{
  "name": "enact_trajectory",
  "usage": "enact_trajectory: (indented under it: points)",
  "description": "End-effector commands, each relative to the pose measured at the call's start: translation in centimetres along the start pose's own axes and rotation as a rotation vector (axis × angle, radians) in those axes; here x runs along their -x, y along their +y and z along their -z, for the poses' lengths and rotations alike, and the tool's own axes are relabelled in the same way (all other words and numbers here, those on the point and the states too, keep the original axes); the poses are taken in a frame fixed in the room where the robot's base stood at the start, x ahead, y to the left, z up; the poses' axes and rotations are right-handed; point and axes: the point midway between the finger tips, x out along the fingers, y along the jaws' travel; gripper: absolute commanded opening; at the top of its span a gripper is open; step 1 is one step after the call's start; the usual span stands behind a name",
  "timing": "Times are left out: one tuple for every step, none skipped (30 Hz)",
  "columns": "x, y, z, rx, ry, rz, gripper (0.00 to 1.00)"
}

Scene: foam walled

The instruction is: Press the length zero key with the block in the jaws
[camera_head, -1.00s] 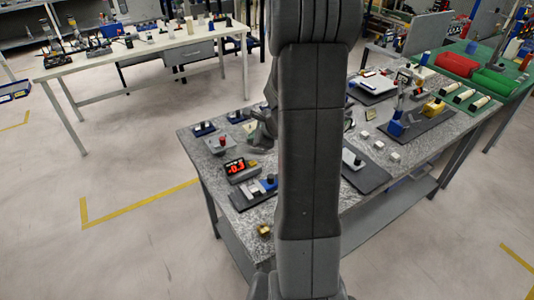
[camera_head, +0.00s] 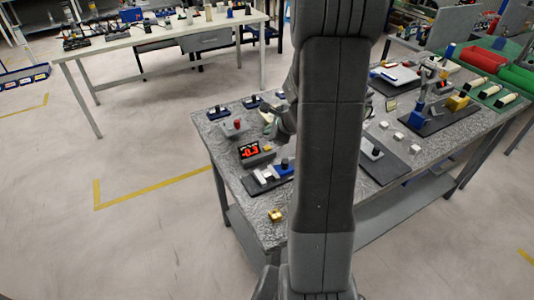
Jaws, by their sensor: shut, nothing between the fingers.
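A display box (camera_head: 250,152) with red digits reading about -0.3 stands on the left part of the grey stone-topped table. A small yellow key (camera_head: 267,148) shows at its right end; I cannot read any label on it. My gripper (camera_head: 272,122) is partly hidden beside my arm, a little behind and right of the display box in the picture. It is shut, and I see no block held in it. A small gold-yellow block (camera_head: 276,215) lies near the table's front left edge. My upright arm covers the middle of the table.
A dark plate with a blue and grey gauge (camera_head: 270,175) lies in front of the display. A red-knobbed unit (camera_head: 236,127) stands behind it. Several pale blocks (camera_head: 398,136) and a black board (camera_head: 386,160) lie right of my arm. Floor is open left.

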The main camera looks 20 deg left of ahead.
Motion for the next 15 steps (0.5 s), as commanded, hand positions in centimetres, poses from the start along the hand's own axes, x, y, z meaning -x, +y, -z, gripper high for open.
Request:
enact_trajectory:
  points:
    - [-1.0, 0.7, 0.8, -0.001, 0.000, -0.001, 0.00]
    - [-1.3, 0.9, 1.0, -0.001, 0.001, -0.001, 0.00]
    - [-1.6, 1.2, 1.2, -0.001, 0.001, -0.001, 0.00]
    - [-1.8, 1.4, 1.4, -0.001, 0.000, -0.001, 0.00]
    - [-2.0, 1.5, 1.5, -0.001, 0.001, 0.000, 0.00]
    - [-2.3, 1.7, 1.7, -0.001, 0.001, 0.000, 0.00]
    - [-2.4, 1.8, 1.8, 0.000, 0.000, 0.000, 0.00]
    - [-2.6, 1.9, 1.9, 0.000, 0.000, 0.000, 0.00]
    - [-2.7, 2.0, 2.0, 0.000, 0.000, 0.000, 0.00]
    - [-2.8, 2.0, 2.0, 0.000, 0.000, 0.000, 0.00]
    - [-2.8, 2.0, 2.1, 0.000, 0.000, 0.000, 0.00]
    - [-2.8, 2.1, 2.1, 0.000, 0.000, 0.000, 0.00]
    - [-2.8, 2.1, 2.1, 0.000, 0.000, 0.000, 0.00]
    - [-2.8, 2.1, 2.1, 0.000, 0.000, 0.000, 0.00]
    - [-2.8, 2.0, 2.1, 0.000, 0.000, 0.000, 0.00]
